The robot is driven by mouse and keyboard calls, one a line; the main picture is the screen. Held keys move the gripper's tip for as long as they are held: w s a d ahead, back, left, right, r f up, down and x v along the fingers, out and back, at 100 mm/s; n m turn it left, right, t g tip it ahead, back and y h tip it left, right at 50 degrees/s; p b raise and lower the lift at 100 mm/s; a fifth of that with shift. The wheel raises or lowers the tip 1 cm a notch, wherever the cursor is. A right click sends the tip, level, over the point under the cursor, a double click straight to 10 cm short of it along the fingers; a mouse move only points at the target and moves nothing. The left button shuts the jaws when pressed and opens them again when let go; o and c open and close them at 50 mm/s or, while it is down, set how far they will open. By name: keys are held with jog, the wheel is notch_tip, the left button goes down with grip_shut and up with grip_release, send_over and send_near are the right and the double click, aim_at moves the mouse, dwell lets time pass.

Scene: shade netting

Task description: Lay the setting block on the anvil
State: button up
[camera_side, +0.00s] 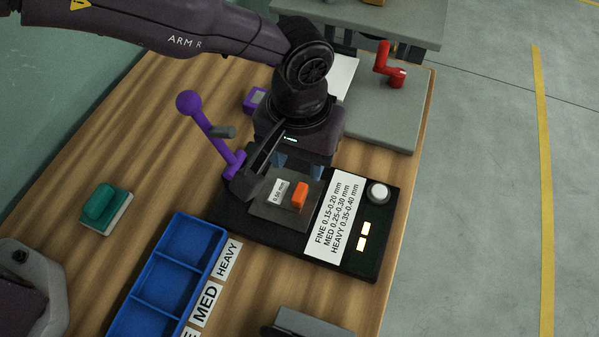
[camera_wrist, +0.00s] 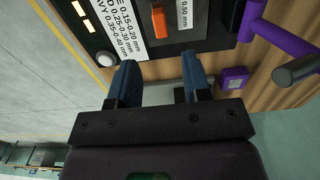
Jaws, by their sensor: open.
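An orange block (camera_side: 300,195), which I take to be the setting block, stands on a square grey plate (camera_side: 270,211) of the black gauge base (camera_side: 235,221). A white "0.50 mm" label (camera_side: 279,192) lies beside it. I cannot tell for sure whether the plate is the anvil or part of the block. The wrist view shows the orange block (camera_wrist: 159,22) at the top, beyond the fingertips. My gripper (camera_side: 298,170) is open and empty, just behind the plate; its two blue fingers (camera_wrist: 160,72) are apart and not on the block.
A purple lever (camera_side: 208,130) stands left of the plate. A blue compartment tray (camera_side: 165,278) lies at front left, and a teal block (camera_side: 103,205) farther left. A button (camera_side: 378,192) and lit lamps are on the base's right. A red handle (camera_side: 388,65) stands back right.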

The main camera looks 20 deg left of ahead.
jog(key=shift+r, duration=1.55)
jog(key=a+r+t+h, duration=0.1)
jog(key=a+r+t, duration=0.1)
jog(key=a+r, duration=1.75)
jog(key=s+a+t+y, duration=0.1)
jog(key=s+a+t, duration=0.2)
jog(key=s+a, duration=1.3)
jog(key=shift+s+a+t, duration=0.2)
jog(key=shift+a+t, duration=0.1)
jog(key=shift+a, duration=0.5)
jog(key=shift+r, duration=0.1)
